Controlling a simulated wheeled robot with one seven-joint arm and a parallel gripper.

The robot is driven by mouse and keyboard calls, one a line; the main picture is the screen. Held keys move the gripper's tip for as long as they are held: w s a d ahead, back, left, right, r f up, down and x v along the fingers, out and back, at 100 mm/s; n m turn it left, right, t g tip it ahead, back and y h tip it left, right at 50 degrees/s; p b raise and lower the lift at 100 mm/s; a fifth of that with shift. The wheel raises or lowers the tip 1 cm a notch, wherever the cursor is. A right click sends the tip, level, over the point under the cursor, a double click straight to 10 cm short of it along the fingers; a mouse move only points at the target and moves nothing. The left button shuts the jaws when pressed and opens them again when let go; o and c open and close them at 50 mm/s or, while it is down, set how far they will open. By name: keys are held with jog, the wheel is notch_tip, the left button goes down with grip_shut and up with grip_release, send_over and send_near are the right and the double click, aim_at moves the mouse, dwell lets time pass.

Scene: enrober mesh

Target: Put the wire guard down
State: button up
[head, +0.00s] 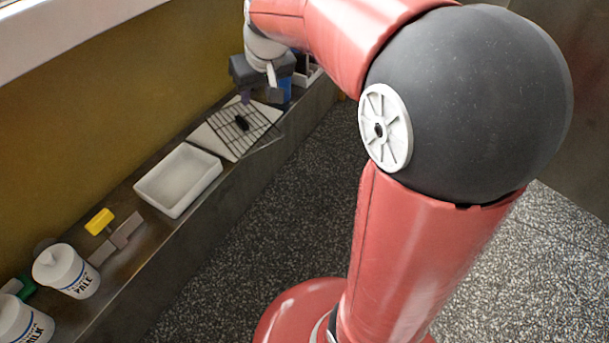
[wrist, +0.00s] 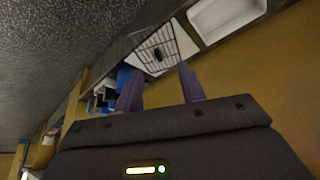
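The wire guard (head: 251,117) is a dark wire grid with a black grip on its middle. It lies over a white board (head: 211,140) on the bench, and its right corner reaches past the board toward the bench's front edge. Whether it rests flat or is slightly tilted I cannot tell. In the wrist view the guard (wrist: 152,43) shows beyond my gripper (wrist: 157,68). The two purple fingers are wide apart with nothing between them. In the head view my gripper (head: 247,99) is at the guard's far side, partly hidden by its own body.
A white tray (head: 157,187) stands nearer on the bench. Closer still are a yellow-handled scraper (head: 100,221) and white tubs (head: 75,271). Blue items (wrist: 124,77) stand beyond the guard. The yellow wall (head: 70,130) runs close behind the bench.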

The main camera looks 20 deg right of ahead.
jog(key=s+f+m, duration=0.1)
jog(key=s+f, duration=0.1)
jog(key=s, duration=2.2)
jog(key=shift+t+h, duration=0.3)
jog(key=shift+h, duration=0.1)
jog(key=shift+f, duration=0.1)
